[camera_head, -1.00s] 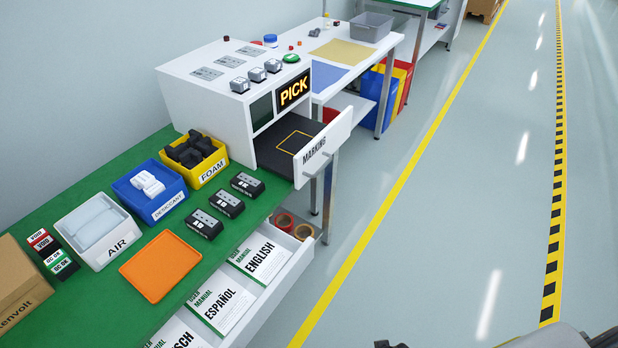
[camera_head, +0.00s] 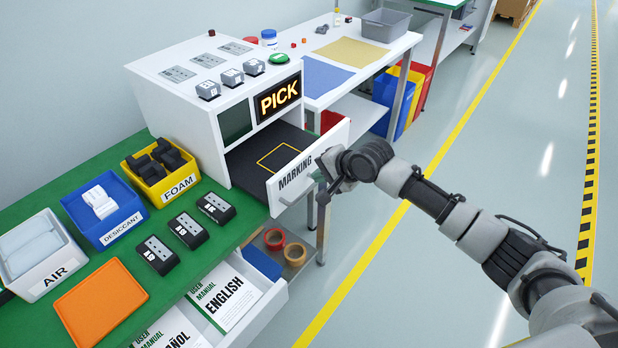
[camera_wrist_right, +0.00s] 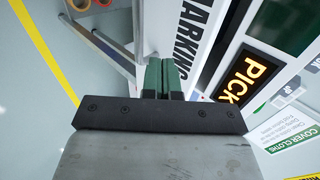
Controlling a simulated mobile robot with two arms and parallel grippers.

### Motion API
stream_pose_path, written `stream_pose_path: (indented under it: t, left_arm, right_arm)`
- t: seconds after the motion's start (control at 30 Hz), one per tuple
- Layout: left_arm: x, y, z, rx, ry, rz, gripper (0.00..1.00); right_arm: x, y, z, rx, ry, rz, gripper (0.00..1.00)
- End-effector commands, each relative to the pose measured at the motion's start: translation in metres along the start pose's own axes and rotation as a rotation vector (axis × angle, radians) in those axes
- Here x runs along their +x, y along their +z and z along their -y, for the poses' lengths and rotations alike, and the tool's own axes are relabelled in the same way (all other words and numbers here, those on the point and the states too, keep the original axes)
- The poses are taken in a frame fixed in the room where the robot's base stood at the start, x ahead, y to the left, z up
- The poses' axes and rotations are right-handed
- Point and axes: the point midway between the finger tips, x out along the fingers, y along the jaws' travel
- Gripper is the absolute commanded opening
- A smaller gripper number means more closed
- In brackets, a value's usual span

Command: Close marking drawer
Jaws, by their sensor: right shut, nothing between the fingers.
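The marking drawer (camera_head: 309,165) is pulled out of the white housing under the PICK display (camera_head: 278,98). Its dark tray with a yellow outlined square shows behind the white front and looks empty. A grey bar handle sits on the front. My right gripper (camera_head: 322,188) is at the outer face of the front, by its right part, shut and empty. In the right wrist view its green fingers (camera_wrist_right: 165,65) are together, close beside the front marked MARKING (camera_wrist_right: 190,30). I cannot tell whether they touch it. My left gripper is not in view.
A lower drawer with manuals (camera_head: 225,298) is open under the green bench. Tape rolls (camera_head: 295,254) lie on a shelf below. The floor at right is clear.

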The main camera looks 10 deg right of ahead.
Motion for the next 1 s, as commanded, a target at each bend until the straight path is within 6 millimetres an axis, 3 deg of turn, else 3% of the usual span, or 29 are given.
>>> stream_pose_path:
  t: [0.1, 0.3, 1.0]
  left_arm:
    - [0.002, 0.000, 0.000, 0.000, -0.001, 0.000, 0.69]
    - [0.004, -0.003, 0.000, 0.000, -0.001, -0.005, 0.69]
    - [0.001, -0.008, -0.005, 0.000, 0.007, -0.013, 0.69]
  right_arm:
    - [0.023, 0.000, 0.000, 0.002, 0.000, 0.000, 0.00]
    - [0.045, 0.000, 0.000, 0.001, -0.001, 0.000, 0.00]
    - [0.059, 0.001, 0.009, 0.001, -0.002, 0.001, 0.00]
